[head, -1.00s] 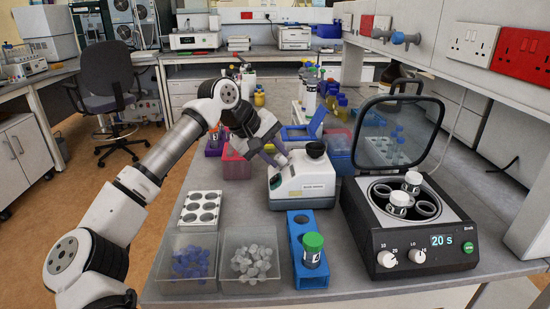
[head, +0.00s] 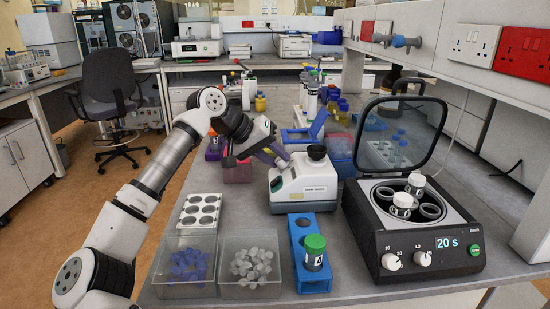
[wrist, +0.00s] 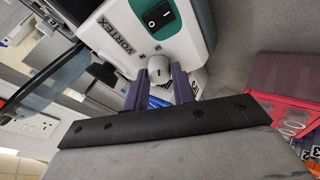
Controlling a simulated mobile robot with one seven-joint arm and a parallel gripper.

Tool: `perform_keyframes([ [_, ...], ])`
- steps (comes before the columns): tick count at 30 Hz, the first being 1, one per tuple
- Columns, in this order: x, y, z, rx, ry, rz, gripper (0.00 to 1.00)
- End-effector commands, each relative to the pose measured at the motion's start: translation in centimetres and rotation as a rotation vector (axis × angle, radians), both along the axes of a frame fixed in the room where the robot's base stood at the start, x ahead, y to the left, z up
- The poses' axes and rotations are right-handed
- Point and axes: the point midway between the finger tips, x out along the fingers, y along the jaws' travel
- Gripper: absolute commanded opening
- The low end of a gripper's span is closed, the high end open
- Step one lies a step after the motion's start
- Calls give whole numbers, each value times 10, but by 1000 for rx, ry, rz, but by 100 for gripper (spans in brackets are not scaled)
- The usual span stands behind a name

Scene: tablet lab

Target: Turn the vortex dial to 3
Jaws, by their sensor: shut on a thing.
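The vortex mixer (head: 305,185) is a white and teal box with a black cup (head: 317,151) on top. It stands in the middle of the bench in the head view. In the wrist view, its face shows the VORTEX label (wrist: 117,36) and a black rocker switch (wrist: 158,14). The vortex dial (wrist: 161,66) is a small pale knob on that face. My gripper (wrist: 161,74) has its two purple fingers on either side of the dial and is shut on it. The dial's pointer and scale cannot be read. In the head view, my gripper hides the dial.
A centrifuge (head: 415,225) with its lid up stands to the right, showing 20 s. A blue rack (head: 312,275) with a green-capped tube stands in front of the mixer. Two clear bins (head: 217,290) and a white well rack (head: 200,210) are at the left front.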

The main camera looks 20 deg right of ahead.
Motion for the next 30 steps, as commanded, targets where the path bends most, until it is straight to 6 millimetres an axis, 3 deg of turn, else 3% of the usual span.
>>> perform_keyframes([
  [14,0,0,0,-3,-8,-14,3],
  [15,-1,0,0,-3,-8,-14,27],
  [20,0,0,0,-2,-8,-13,47],
  [30,0,3,3,-2,-9,-11,47],
])
